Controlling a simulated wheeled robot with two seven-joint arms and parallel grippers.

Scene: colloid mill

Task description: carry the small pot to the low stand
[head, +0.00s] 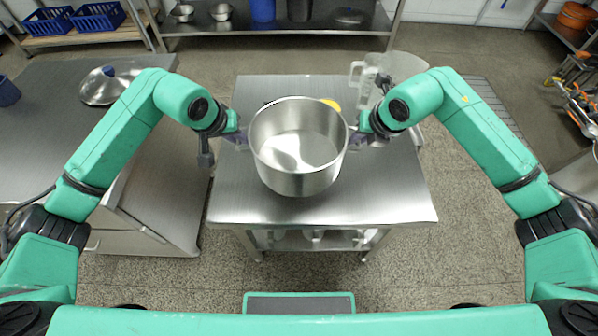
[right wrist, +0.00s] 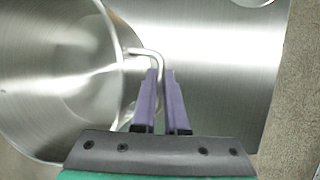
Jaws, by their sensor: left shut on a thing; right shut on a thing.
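The small pot (head: 299,182) is a shiny steel pot with an open top, upright at the steel table (head: 395,205) in the middle of the head view. I cannot tell whether its base touches the table top. My left gripper (head: 241,137) is at the pot's left side, shut on its handle there. My right gripper (head: 356,137) is at the pot's right side. The right wrist view shows the right gripper (right wrist: 160,85) with its purple fingers shut on the bent wire handle (right wrist: 148,54) of the pot (right wrist: 60,70). The pot looks empty. I cannot make out which piece is the low stand.
A clear jug (head: 366,80) stands beyond the table's right side. A counter (head: 60,125) with a lid (head: 108,86) is on the left. A back shelf (head: 345,22) carries bowls and blue containers.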

